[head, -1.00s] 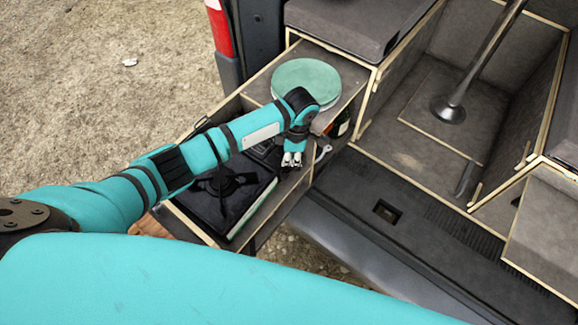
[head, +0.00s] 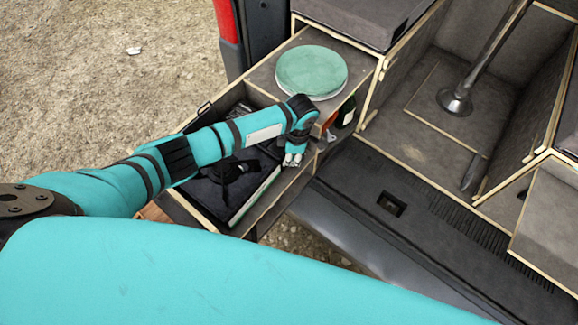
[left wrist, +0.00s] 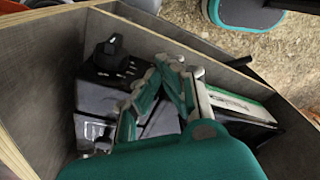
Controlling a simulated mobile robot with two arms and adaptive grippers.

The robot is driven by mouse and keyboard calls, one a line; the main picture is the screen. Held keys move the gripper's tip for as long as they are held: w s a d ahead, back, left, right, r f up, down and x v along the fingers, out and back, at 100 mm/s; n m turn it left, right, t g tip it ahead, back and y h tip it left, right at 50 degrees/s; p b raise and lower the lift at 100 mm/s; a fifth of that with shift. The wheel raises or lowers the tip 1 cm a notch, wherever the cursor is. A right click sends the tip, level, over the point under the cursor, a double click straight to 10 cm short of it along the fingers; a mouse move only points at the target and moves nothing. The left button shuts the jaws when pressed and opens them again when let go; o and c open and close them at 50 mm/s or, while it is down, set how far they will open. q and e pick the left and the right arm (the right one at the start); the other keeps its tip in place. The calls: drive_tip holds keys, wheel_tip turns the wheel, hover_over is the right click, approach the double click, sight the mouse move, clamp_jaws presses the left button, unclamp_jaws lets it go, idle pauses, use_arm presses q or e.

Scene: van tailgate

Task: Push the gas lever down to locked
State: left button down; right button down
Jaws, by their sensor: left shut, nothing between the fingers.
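The black camping stove (head: 225,190) lies in the pulled-out drawer at the van's tail. Its black knob (left wrist: 110,48) and dark control panel show in the left wrist view. I cannot make out the gas lever; the gripper and arm cover part of the stove. My left gripper (head: 292,159) is over the drawer's right part, beside the stove's knob end, pointing down. Its fingers (left wrist: 160,85) are shut and empty in the left wrist view; whether they touch the stove I cannot tell. My right gripper is not in view.
A round green-topped lid (head: 312,71) rests on the grey board behind the drawer. The drawer's wooden wall (left wrist: 45,90) stands close to the gripper. A green bottle (head: 346,112) stands right of the board. The van's bumper (head: 400,225) runs to the right.

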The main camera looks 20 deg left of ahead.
use_arm(q)
drive_tip(key=shift+f, duration=0.3)
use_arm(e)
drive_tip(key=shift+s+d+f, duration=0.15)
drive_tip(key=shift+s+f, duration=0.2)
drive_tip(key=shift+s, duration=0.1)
use_arm(q)
wheel_tip(320, 180, down, 2)
drive_tip(key=shift+f+b, duration=0.1)
drive_tip(key=shift+b, duration=0.55)
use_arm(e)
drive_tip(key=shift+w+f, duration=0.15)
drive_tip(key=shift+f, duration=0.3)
use_arm(q)
drive_tip(key=shift+w+d+r, duration=0.15)
drive_tip(key=shift+d+r, duration=0.05)
drive_tip(key=shift+w+d+r+p, duration=0.2)
drive_tip(key=shift+d+r+p, duration=0.1)
drive_tip(key=shift+d, duration=0.35)
drive_tip(key=shift+w+d+r+p, duration=0.15)
drive_tip(key=shift+w+d+p, duration=0.1)
drive_tip(key=shift+d, duration=0.35)
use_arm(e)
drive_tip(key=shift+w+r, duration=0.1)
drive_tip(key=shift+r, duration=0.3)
